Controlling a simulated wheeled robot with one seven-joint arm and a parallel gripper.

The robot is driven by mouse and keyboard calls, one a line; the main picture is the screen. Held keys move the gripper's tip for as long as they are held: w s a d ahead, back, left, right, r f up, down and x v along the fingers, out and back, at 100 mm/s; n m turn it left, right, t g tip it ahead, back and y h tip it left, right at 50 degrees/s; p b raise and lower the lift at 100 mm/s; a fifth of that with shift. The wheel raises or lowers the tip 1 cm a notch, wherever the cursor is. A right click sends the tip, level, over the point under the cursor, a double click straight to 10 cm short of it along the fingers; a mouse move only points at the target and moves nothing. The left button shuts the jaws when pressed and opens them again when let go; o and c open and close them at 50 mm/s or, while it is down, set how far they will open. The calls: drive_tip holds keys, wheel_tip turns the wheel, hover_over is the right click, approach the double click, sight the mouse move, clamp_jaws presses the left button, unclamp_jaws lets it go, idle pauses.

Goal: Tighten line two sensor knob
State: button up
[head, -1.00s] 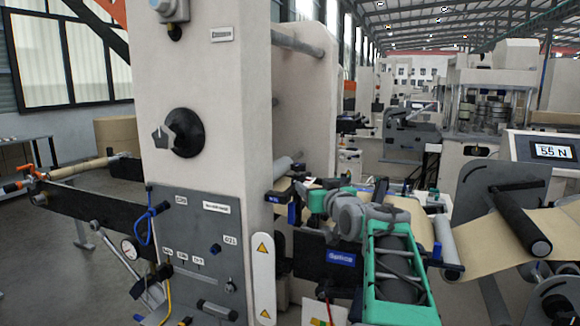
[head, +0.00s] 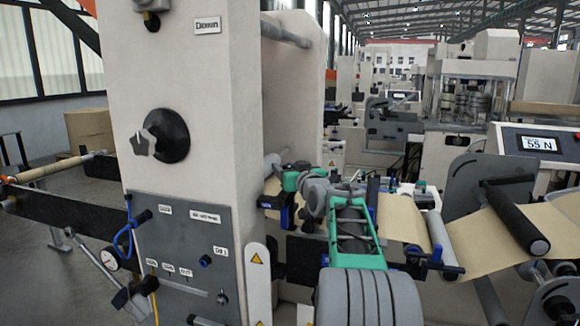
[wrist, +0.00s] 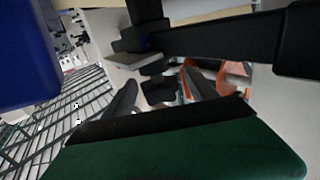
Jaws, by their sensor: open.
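My gripper (head: 277,209), green with blue fingertips, is at the right side of the beige machine column in the head view. Its fingers are apart, with nothing seen between them. It is by the start of the brown paper web (head: 405,218). In the wrist view a blue fingertip fills the upper left, with dark bars and rods beyond. No label reading line two is legible, so I cannot tell which knob is the sensor knob. A black knob with a grey pointer (head: 165,137) is on the column face, and a small blue knob (head: 206,262) is on the grey panel, both left of my gripper.
The beige column (head: 225,90) stands close on the left with its grey panel (head: 185,230). A black roller (head: 516,216) and a display reading 55 N (head: 539,144) are at right. Black beams cross the wrist view. Open floor lies at far left.

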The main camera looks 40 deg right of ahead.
drive_tip(key=shift+c, duration=0.5)
drive_tip(key=c, duration=1.3)
drive_tip(key=shift+n+y, duration=0.3)
drive_tip(key=shift+y, duration=0.1)
drive_tip(key=shift+d+n+t+y, duration=0.1)
drive_tip(key=shift+n+t+y, duration=0.3)
drive_tip(key=shift+y, duration=0.6)
drive_tip(key=shift+r+n+y+p, duration=0.15)
drive_tip(key=shift+n+y+p, duration=0.7)
drive_tip(key=shift+y, duration=0.25)
drive_tip(key=n+y+p, duration=0.1)
drive_tip(key=y+p, duration=0.1)
drive_tip(key=shift+r+n+p, duration=0.1)
drive_tip(key=shift+n+p, duration=0.25)
drive_tip(key=shift+p, duration=0.05)
drive_tip(key=y+p, duration=0.1)
drive_tip(key=p, duration=0.1)
drive_tip(key=n+y+p, duration=0.1)
drive_tip(key=p, duration=0.1)
drive_tip(key=n+g+y+p, duration=0.1)
drive_tip(key=p, duration=0.1)
drive_tip(key=shift+a+y, duration=0.25)
drive_tip(key=shift+y, duration=0.15)
drive_tip(key=shift+s+f+n+g+y+p, duration=0.1)
drive_tip(key=shift+f+n+g+y+p, duration=0.3)
drive_tip(key=shift+p, duration=0.4)
